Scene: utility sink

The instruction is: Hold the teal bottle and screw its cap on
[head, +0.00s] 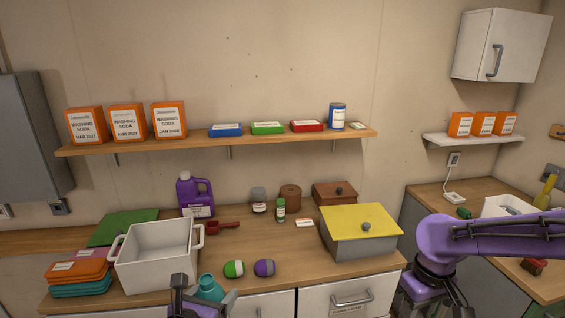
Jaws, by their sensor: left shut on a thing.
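The teal bottle (210,289) shows at the bottom edge of the head view, just in front of the counter. Only its upper part is in the picture. My left gripper (190,296) is beside it at its left and is shut on it. The gripper's dark fingers cover part of the bottle, and its lower body is cut off by the frame. I cannot make out a separate cap for the bottle. My right arm comes in from the right and bends down out of the picture; its gripper is not visible.
A white bin (157,272), a green-and-white item (234,268), a purple item (264,268) and a grey box with a yellow lid (360,218) stand on the wooden counter (310,269). A purple jug (196,194) stands at the back. The counter's middle has bare room.

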